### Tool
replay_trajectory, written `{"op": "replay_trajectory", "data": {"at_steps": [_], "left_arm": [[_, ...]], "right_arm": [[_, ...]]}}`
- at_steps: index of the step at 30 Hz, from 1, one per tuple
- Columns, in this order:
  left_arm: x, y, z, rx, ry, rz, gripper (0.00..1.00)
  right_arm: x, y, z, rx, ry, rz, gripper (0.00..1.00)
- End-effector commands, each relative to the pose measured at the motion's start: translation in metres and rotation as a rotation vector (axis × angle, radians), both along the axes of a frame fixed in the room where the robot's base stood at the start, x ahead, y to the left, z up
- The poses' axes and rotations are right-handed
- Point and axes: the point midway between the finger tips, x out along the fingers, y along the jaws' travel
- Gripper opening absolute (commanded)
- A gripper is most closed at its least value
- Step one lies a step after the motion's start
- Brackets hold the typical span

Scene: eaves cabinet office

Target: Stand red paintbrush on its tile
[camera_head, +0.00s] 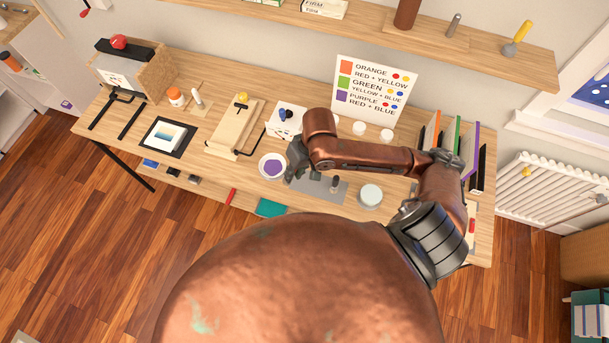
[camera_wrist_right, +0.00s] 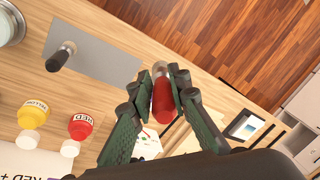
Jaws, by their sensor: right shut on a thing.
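My right gripper (camera_wrist_right: 165,85) is shut on a red, rounded thing, which I take for the red paintbrush (camera_wrist_right: 162,102), in the right wrist view. In the head view my right gripper (camera_head: 297,165) is above the table beside the purple bowl, and the paintbrush is hidden there. A grey plate (camera_head: 327,191) lies on the table just right of the gripper, with a dark upright cylinder (camera_head: 335,184) on it. The plate (camera_wrist_right: 100,57) and cylinder (camera_wrist_right: 60,57) also show in the wrist view. I cannot tell which surface is the brush's tile. My left gripper is out of view.
A white bowl with purple paint (camera_head: 272,166) stands left of the gripper. A white jar (camera_head: 370,194) is right of the plate. Yellow (camera_wrist_right: 34,112) and red (camera_wrist_right: 81,126) bottles stand behind. A colour chart (camera_head: 374,90) leans at the back; a wooden board (camera_head: 234,127) lies left.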

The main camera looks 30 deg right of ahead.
Motion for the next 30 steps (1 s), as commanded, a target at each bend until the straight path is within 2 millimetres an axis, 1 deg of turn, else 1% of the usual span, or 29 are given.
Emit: {"op": "replay_trajectory", "data": {"at_steps": [1, 4, 6, 9, 12, 14, 17, 18, 19, 25, 30], "left_arm": [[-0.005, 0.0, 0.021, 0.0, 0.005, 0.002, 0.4], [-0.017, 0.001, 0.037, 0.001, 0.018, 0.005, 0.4], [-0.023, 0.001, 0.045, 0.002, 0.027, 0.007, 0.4], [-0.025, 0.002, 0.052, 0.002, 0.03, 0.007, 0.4], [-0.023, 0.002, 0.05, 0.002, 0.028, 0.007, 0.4], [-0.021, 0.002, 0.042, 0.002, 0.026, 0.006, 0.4], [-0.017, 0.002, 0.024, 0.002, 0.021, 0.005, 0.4], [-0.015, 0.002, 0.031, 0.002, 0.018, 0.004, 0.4], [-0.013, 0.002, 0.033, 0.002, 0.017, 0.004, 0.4], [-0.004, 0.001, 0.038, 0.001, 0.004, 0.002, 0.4], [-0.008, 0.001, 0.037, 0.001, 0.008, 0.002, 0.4]], "right_arm": [[-0.016, 0.0, 0.004, -0.046, 0.025, -0.006, 0.0], [-0.043, -0.002, -0.005, -0.124, 0.069, -0.023, 0.0], [-0.059, -0.004, -0.009, -0.167, 0.094, -0.032, 0.0], [-0.075, -0.006, -0.014, -0.207, 0.117, -0.041, 0.0], [-0.08, -0.01, -0.02, -0.228, 0.127, -0.046, 0.0], [-0.075, -0.013, -0.026, -0.232, 0.127, -0.049, 0.0], [-0.061, -0.021, -0.036, -0.232, 0.127, -0.052, 0.0], [-0.053, -0.026, -0.037, -0.234, 0.131, -0.054, 0.0], [-0.046, -0.029, -0.039, -0.233, 0.131, -0.054, 0.0], [-0.004, -0.05, -0.058, -0.231, 0.131, -0.054, 0.0], [0.019, -0.061, -0.09, -0.229, 0.132, -0.05, 0.0]]}}
